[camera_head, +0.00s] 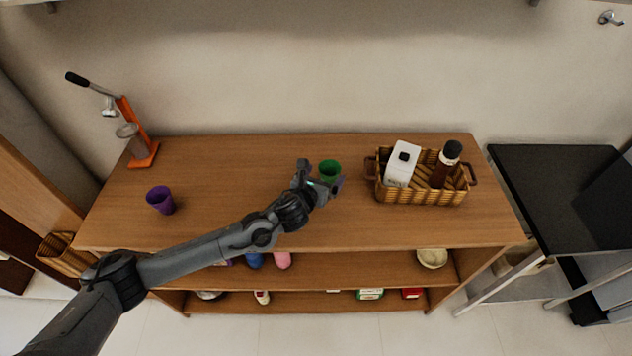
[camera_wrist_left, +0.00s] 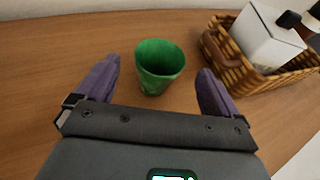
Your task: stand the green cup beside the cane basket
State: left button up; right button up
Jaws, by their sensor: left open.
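The green cup (camera_head: 329,169) stands upright on the wooden table top, a little left of the cane basket (camera_head: 418,191), with a gap between them. The cup also shows in the left wrist view (camera_wrist_left: 160,66), and the basket is at its upper right (camera_wrist_left: 232,66). My left gripper (camera_head: 322,176) is open just in front of the cup. In the left wrist view its two fingers (camera_wrist_left: 157,82) are spread wide, one on each side of the cup, with visible gaps to it. The gripper partly hides the cup's lower part in the head view. My right gripper is not in view.
The basket holds a white bottle (camera_head: 402,164) and a dark brown bottle (camera_head: 446,164). A purple cup (camera_head: 160,200) stands at the table's left, and an orange juicer press (camera_head: 134,134) behind it. The table between the purple cup and my gripper is clear.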

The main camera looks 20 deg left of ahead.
pick_arm(q)
jog(key=shift+v, duration=2.45)
